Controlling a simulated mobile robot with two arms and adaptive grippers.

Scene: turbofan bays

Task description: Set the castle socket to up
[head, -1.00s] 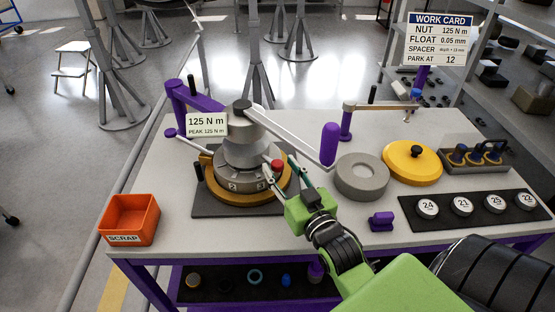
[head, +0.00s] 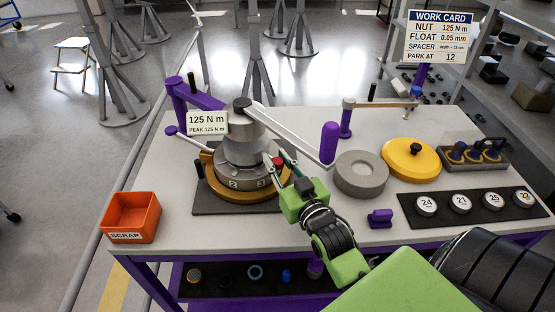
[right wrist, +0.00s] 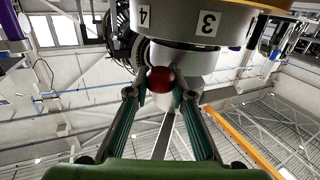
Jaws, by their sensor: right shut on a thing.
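The castle socket tool is the grey cylindrical stack (head: 245,152) on the fixture, with a ring (head: 243,180) marked 2 and 3 below it. A red ball knob (head: 279,161) sticks out at its right side. My right gripper (head: 277,163) is shut on this knob. In the right wrist view the red knob (right wrist: 160,79) sits between the two fingertips, and the numbered ring (right wrist: 190,22) shows upside down above it. The knob's stem is mostly hidden. My left gripper is not in view.
A grey ring (head: 361,174), a yellow lid (head: 411,161) and a black strip of numbered discs (head: 478,214) lie to the right. An orange scrap bin (head: 131,217) stands left.

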